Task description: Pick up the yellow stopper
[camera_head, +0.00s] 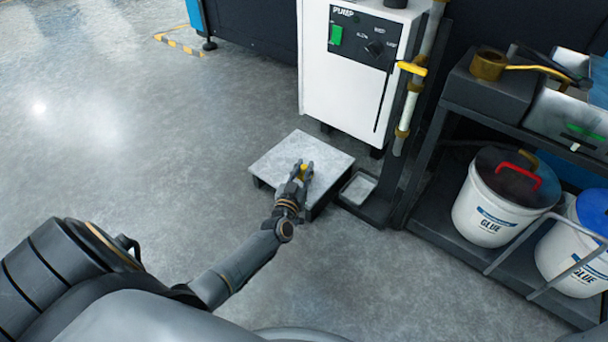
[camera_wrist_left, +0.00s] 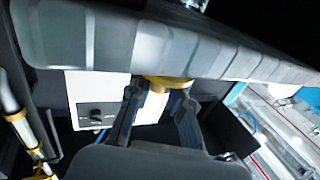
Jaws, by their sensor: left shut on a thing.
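The yellow stopper (camera_head: 304,171) is between the fingers of my left gripper (camera_head: 302,170), which is shut on it. In the head view the gripper and stopper appear over the light grey top of a low platform. In the left wrist view the stopper (camera_wrist_left: 167,82) shows as a yellow disc with a paler part below it, between the two dark fingertips (camera_wrist_left: 158,90). The fingers hide part of the stopper. My right gripper is not in view.
The low platform (camera_head: 270,165) stands before the white pump cabinet (camera_head: 345,90). A small tray (camera_head: 358,188) lies beside it. A pipe with a yellow valve handle (camera_head: 411,68) rises to the right. A rack holds glue buckets (camera_head: 492,215). Floor at left is clear.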

